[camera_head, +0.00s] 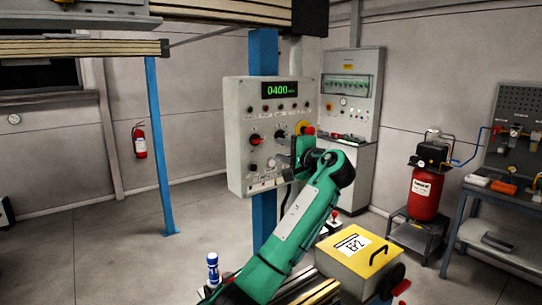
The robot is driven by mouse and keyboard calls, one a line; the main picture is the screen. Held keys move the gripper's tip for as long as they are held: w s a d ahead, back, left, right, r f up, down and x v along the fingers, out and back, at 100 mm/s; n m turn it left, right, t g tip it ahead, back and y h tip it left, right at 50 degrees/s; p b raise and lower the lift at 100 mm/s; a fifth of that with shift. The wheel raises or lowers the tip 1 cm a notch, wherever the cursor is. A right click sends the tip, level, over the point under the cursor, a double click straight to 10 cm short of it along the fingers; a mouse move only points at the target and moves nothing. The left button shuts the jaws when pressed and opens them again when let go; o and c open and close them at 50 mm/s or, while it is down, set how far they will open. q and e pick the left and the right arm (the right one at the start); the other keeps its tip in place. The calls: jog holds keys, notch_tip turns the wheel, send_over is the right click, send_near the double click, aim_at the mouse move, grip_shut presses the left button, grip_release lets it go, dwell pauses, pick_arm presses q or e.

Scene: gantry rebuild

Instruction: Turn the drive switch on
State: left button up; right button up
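The grey control panel (236,130) hangs on a blue post and carries a green display reading 0400. The labels are too small to read, so I cannot tell which is the drive switch. My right gripper is not in view.
A yellow-topped box (345,262) is below right. A red compressor (425,190) and a workbench (497,213) stand further right. The floor at left is clear.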

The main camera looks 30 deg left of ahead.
pick_arm(q)
jog(key=shift+b+v, duration=0.6)
jog(key=shift+v, duration=1.5)
jog(key=shift+a, duration=0.1)
